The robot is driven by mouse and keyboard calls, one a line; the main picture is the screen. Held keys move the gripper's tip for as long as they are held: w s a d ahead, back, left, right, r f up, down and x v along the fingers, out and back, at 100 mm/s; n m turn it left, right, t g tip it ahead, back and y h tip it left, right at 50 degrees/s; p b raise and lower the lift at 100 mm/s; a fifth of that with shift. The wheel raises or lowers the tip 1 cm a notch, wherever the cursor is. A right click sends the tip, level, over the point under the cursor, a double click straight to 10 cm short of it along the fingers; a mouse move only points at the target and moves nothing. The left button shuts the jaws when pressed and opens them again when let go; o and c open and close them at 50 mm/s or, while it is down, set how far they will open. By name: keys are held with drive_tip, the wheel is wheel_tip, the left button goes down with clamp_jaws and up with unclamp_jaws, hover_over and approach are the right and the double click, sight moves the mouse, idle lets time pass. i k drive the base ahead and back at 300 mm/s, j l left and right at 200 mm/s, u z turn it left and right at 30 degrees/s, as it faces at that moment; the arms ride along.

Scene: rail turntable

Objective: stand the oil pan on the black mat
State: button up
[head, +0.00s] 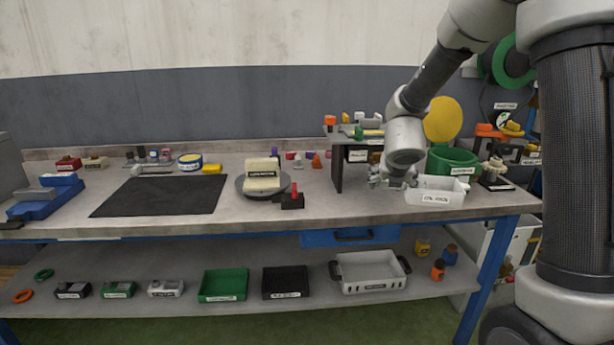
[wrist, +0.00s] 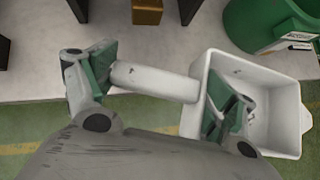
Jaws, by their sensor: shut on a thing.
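The oil pan (head: 436,196) is a white open tray with a label on its front, at the right end of the bench in the head view. In the wrist view the pan (wrist: 287,142) lies at the right, with a pale cylindrical handle (wrist: 155,82) reaching left from it. My gripper (head: 393,180) is at the pan's left side, shut on it. In the wrist view the fingers (wrist: 158,95) are on either side of the handle. I cannot tell whether the pan touches the bench. The black mat (head: 160,196) lies flat and bare at the left.
A scale-like round plate (head: 243,193) with a cream block on it and a dark block with a red top (head: 292,200) stand between pan and mat. A raised shelf (head: 337,170) stands left of my gripper. A green tub (head: 455,160) is behind the pan.

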sight(165, 193)
drive_tip(key=j+u, duration=0.15)
drive_tip(key=u, duration=0.7)
drive_tip(key=i+j+u, duration=0.3)
drive_tip(key=i, duration=0.15)
drive_tip(key=i+l+u, duration=0.1)
drive_tip(key=i, duration=0.3)
drive_tip(key=i+l, duration=0.25)
drive_tip(key=l, duration=0.15)
